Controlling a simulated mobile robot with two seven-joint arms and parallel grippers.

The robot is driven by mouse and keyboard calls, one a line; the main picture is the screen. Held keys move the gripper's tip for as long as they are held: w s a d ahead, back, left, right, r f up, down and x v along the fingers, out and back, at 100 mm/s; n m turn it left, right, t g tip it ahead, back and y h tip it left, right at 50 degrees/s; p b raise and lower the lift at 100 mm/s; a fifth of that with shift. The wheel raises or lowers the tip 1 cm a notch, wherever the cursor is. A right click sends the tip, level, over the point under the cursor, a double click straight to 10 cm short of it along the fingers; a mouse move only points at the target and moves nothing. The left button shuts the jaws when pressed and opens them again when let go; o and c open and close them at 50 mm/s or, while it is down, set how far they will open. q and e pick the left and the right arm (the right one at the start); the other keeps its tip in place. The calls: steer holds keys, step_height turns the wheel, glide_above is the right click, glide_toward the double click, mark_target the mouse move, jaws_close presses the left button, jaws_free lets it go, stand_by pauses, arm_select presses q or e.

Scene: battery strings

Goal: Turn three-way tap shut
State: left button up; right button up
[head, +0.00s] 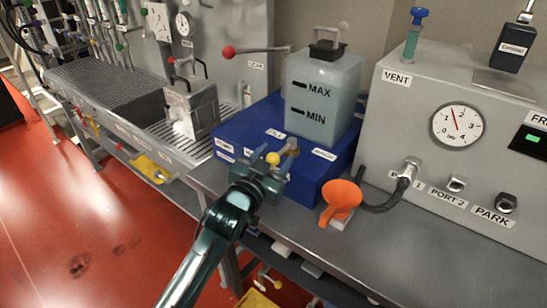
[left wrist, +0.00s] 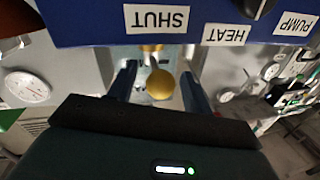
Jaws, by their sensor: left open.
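The three-way tap (head: 292,147) is on the front of the blue box (head: 322,190). A yellow ball (head: 272,158), apparently the end of its handle, points left toward my left gripper (head: 274,163). In the left wrist view the yellow ball (left wrist: 161,86) sits between the two open fingers of my left gripper (left wrist: 158,75), with gaps on both sides. The SHUT label (left wrist: 157,19) appears upside down just above the ball in that view. My right gripper is not in view.
A clear tank (head: 322,90) marked MAX and MIN stands on the blue box. A grey cabinet (head: 420,135) with ports stands further right. A red-ended lever (head: 229,52) sticks out behind.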

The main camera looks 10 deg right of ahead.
arm_select(q)
steer(key=shift+s, duration=0.1)
steer(key=b+v, duration=0.1)
steer(key=v, duration=1.2)
steer(key=s+a+f+n+g+y, duration=0.2)
steer(key=s+a+f, duration=0.5)
steer(key=f, duration=0.4)
steer(key=s+a+f+n+g+y+p, duration=0.1)
steer(key=s+a+f+n+g+y, duration=0.1)
steer(key=s+a+f+n+y, duration=0.2)
steer(key=s+a+f, duration=0.3)
steer(key=s+f, duration=0.1)
steer(key=f, duration=0.3)
steer(key=shift+s+a+y, duration=0.25)
steer(key=shift+a+y, duration=0.05)
steer(key=shift+a, duration=0.1)
